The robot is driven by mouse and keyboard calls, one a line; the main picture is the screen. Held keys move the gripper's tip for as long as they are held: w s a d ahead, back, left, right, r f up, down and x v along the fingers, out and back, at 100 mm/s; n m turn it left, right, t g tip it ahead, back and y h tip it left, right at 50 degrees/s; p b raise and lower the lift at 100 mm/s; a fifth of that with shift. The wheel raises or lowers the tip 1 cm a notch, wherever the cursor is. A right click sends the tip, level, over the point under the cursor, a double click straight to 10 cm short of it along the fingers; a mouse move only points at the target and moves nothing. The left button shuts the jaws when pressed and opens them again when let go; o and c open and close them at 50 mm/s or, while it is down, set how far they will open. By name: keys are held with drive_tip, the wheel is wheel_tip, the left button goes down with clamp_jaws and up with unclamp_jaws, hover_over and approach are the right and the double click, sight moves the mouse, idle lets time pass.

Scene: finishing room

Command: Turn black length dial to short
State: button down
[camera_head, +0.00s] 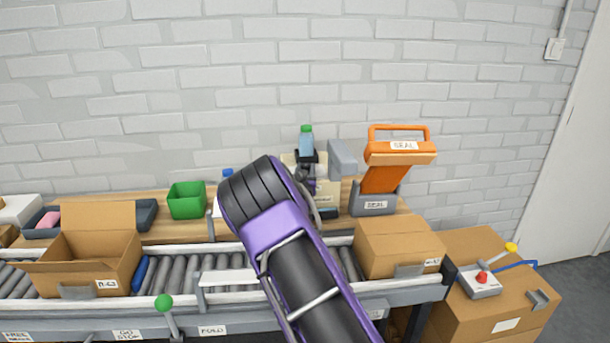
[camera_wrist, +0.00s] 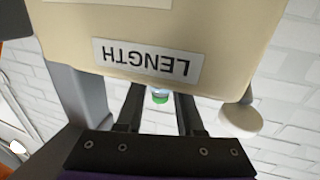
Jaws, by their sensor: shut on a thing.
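The beige machine (camera_head: 328,192) with the length dial stands at the back of the bench, partly hidden behind my purple and black arm. In the wrist view its beige body (camera_wrist: 225,25) fills the top, with an upside-down LENGTH label (camera_wrist: 147,62). My gripper (camera_wrist: 159,106) has its two dark fingers reaching up to the lower edge of this body, a small gap between them. Their tips pass out of sight there, shut on the black length dial. The dial itself and its setting are hidden.
A bottle with a green cap (camera_head: 306,142) stands on the machine. An orange sealer (camera_head: 385,175) is just right of it. A roller conveyor (camera_head: 190,272) runs in front, bearing an open carton (camera_head: 90,255) and a closed carton (camera_head: 398,248). A green bin (camera_head: 187,201) stands left.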

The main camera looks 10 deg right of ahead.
drive_tip(key=n+y+b, duration=0.1)
drive_tip(key=y+b, duration=0.1)
drive_tip(key=d+n+y+b, duration=0.1)
drive_tip(key=n+y, duration=0.1)
drive_tip(key=y, duration=0.1)
drive_tip(key=shift+f+t+b, duration=0.2)
drive_tip(key=shift+t+b, duration=0.1)
drive_tip(key=shift+b, duration=0.1)
drive_tip(key=n+y, duration=0.1)
drive_tip(key=y, duration=0.1)
drive_tip(key=n+y, duration=0.1)
drive_tip(key=y, duration=0.1)
drive_tip(key=shift+d+r+n, duration=0.1)
drive_tip(key=shift+r+n, duration=0.1)
drive_tip(key=shift+n, duration=0.2)
drive_tip(key=shift+n+g+y, duration=0.6)
drive_tip(key=shift+n+y, duration=0.1)
drive_tip(key=shift+y, duration=0.6)
drive_tip(key=c, duration=0.5)
unclamp_jaws()
drive_tip(key=shift+h, duration=0.4)
